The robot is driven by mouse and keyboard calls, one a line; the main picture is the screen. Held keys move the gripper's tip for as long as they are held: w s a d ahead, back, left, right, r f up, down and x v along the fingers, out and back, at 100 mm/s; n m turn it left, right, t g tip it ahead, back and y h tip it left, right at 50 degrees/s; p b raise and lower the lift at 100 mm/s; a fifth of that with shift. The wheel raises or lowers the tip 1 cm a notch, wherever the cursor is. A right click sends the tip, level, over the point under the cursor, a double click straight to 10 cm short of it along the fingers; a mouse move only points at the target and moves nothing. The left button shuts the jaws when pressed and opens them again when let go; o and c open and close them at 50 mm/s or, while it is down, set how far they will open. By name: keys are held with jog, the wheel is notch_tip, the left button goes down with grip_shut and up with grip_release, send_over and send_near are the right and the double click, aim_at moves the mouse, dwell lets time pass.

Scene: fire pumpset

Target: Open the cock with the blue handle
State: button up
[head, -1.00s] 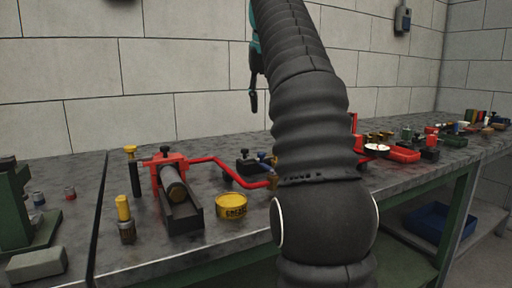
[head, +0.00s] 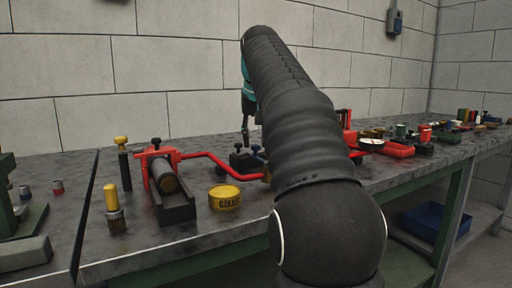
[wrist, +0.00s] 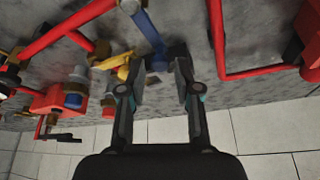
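The blue handle (wrist: 148,32) shows in the wrist view as a slanted bar at the top centre. Its lower end reaches toward the space between my fingertips. My gripper (wrist: 156,72) is open, with its two fingers apart and nothing visibly held. I cannot tell whether a finger touches the handle. A yellow handle (wrist: 125,66) lies just left of the left finger. My arm hides most of the cock there.
Red pipes (wrist: 216,35) run on both sides in the wrist view. A red vise-like clamp (head: 160,165), a yellow tin (head: 224,197) and a yellow-handled brush (head: 113,205) stand on the bench (head: 160,236). A tiled wall (head: 150,60) is close behind.

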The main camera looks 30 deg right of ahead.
jog(key=shift+w+f, duration=0.2)
jog(key=shift+f, duration=0.35)
grip_shut()
